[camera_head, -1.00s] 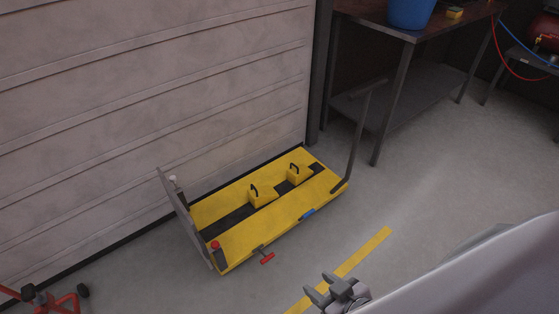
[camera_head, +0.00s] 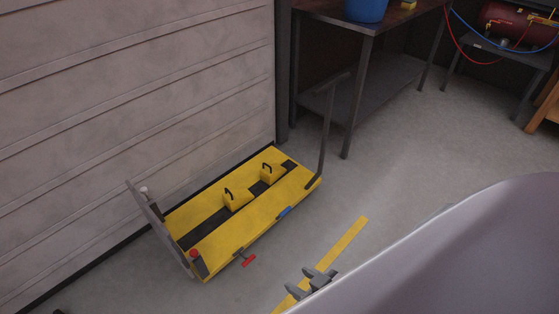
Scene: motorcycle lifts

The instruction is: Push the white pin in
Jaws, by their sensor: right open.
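The white pin (camera_head: 144,191) is a small pale knob near the top of the grey end plate (camera_head: 158,226), at the left end of the yellow lift (camera_head: 235,229). How far it sticks out is too small to tell. A red knob (camera_head: 194,254) and a red-handled lever (camera_head: 248,260) are at the lift's near left end. My right gripper (camera_head: 300,282) is open and empty, low in the view, in front of the lift and apart from it. My left gripper is not in view.
A shuttered wall (camera_head: 130,90) runs right behind the lift. A table with a blue bucket (camera_head: 367,9) stands at the back right, and a red compressor tank (camera_head: 515,25) is farther right. The grey floor (camera_head: 420,140) at right is clear, with a yellow floor stripe (camera_head: 345,241).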

